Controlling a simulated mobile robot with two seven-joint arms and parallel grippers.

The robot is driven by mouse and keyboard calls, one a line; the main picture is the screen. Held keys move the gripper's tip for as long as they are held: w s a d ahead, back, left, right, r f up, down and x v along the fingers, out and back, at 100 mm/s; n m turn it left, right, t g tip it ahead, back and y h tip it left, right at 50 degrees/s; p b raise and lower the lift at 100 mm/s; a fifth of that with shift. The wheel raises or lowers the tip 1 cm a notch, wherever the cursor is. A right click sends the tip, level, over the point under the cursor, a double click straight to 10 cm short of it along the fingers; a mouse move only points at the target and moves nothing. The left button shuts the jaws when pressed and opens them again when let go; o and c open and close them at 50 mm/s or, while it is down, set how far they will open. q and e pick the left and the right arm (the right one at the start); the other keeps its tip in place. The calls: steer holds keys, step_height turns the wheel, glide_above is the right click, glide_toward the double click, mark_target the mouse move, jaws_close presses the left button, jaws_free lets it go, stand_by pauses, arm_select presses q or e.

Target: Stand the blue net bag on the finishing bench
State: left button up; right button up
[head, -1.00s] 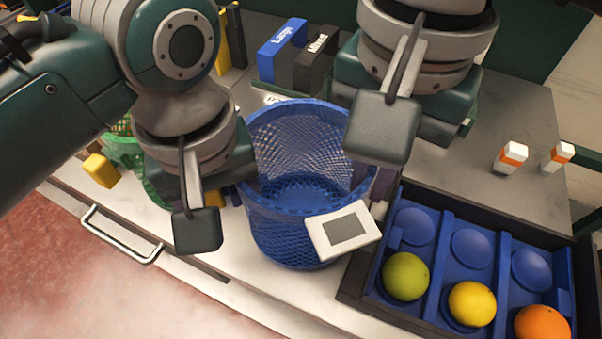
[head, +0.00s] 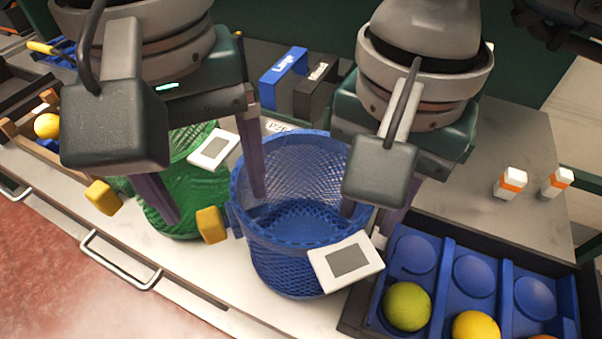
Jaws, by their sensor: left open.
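The blue net bag (head: 300,262) stands upright and open on a pale worktop, and it looks empty. I cannot identify the finishing bench.
A green net bag (head: 180,228) stands close on the left, with another white tag (head: 213,150). A blue fruit tray (head: 440,262) is close on the right. Blue (head: 284,66) and black (head: 314,88) label blocks stand behind. Two white-orange bottles (head: 510,183) stand at the back right.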

arm_select(q)
steer(key=shift+w+a+r, duration=0.1)
steer(key=shift+r, duration=0.9)
steer(key=shift+s, duration=0.2)
arm_select(e)
step_height(320, 180, up, 12)
arm_select(q)
steer(key=shift+a, duration=0.1)
arm_select(e)
steer(key=shift+a, duration=0.1)
